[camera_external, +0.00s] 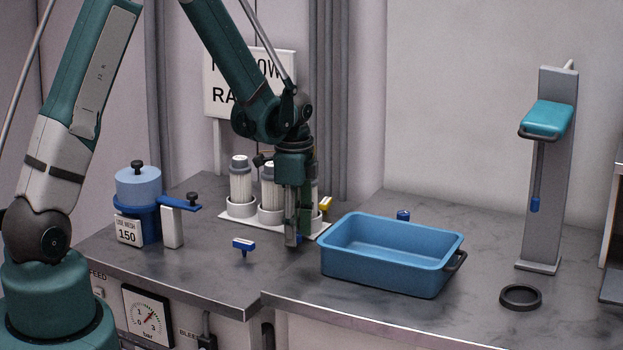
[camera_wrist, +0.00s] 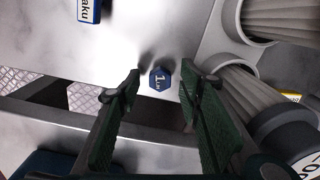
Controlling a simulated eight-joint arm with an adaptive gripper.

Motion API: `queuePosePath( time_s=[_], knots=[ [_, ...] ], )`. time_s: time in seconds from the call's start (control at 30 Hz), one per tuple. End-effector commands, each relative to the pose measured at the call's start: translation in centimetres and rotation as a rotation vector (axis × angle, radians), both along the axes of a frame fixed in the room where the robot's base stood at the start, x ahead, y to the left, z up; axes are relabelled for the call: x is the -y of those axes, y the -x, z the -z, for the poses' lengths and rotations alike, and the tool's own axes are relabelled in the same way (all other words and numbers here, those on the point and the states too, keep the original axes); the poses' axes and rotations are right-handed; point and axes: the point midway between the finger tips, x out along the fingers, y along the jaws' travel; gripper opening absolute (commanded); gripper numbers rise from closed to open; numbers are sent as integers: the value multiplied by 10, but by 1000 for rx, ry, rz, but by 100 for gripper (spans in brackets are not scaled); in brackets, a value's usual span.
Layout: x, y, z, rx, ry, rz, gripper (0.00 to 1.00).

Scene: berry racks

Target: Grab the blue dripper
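A small blue six-sided dripper (camera_wrist: 160,80) marked with a 1 shows in the wrist view on the grey metal worktop. My gripper (camera_wrist: 159,73) is open, and the dripper appears between its two fingertips with clear gaps on both sides. In the external view my gripper (camera_external: 293,240) points down low over the worktop, in front of the white rack. There the dripper is hidden or too small to make out by the fingers. I cannot tell the exact height of the fingertips above it.
A blue lettered piece (camera_wrist: 88,11), seemingly the blue-and-white one (camera_external: 243,244), lies left of my gripper. The white rack (camera_external: 226,217) with grey-capped cylinders (camera_external: 240,182) is close behind. A blue tub (camera_external: 345,268) stands right. A blue canister (camera_external: 138,187) stands left.

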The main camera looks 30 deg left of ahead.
Motion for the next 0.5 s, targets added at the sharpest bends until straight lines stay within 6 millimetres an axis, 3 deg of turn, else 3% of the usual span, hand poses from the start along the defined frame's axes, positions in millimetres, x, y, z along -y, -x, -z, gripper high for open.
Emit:
queuePosePath(
  time_s=[0.27, 0.43, 0.5],
  knots=[
    [0, 0, 0, 0, 0, 0, 36],
    [0, 0, 0, 0, 0, 0, 15],
    [0, 0, 0, 0, 0, 0, 14]
  ],
)
